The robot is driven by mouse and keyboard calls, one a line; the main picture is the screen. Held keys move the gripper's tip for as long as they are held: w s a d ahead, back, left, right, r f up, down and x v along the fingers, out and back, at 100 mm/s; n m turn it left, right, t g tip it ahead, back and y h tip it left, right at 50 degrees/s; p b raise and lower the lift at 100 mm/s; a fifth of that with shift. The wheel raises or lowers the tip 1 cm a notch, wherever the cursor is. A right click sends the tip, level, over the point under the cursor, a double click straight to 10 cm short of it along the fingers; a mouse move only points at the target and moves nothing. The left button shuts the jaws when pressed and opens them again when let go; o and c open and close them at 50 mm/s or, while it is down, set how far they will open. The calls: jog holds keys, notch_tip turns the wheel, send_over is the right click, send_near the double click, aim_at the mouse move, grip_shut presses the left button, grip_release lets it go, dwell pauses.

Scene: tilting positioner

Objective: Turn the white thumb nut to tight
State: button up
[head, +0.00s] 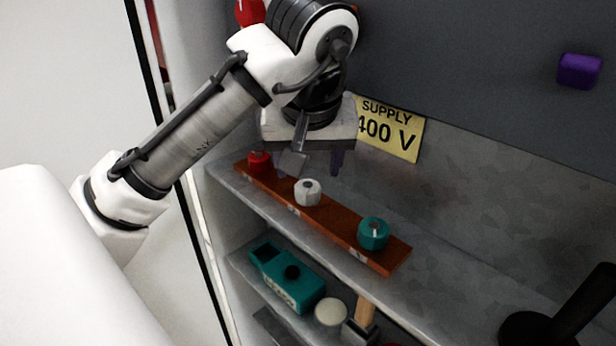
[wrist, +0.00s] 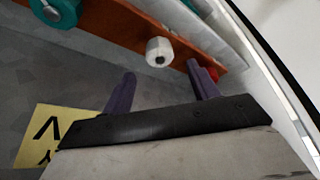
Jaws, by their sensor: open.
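The white thumb nut (head: 308,192) sits in the middle of a reddish-brown strip (head: 335,218) on the upper shelf, between a red nut (head: 259,161) and a teal nut (head: 373,233). My gripper (head: 312,165) is above and behind the strip, near the red and white nuts, apart from the white nut. In the wrist view the white nut (wrist: 159,52) lies beyond the fingertips, between them in picture width. My gripper (wrist: 160,76) has its two purple fingers spread with nothing between them. The red nut is mostly hidden behind the right finger there.
A yellow supply sign (head: 391,128) is on the back wall behind my gripper. The lower shelf holds a teal box (head: 287,278), a pale round knob (head: 331,312) and a wooden-handled tool (head: 364,312). A black lever (head: 570,315) stands at right.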

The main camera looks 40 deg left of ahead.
aim_at(308, 185)
jog(key=shift+p+x, duration=0.45)
jog(key=shift+x, duration=2.25)
jog(key=c, duration=1)
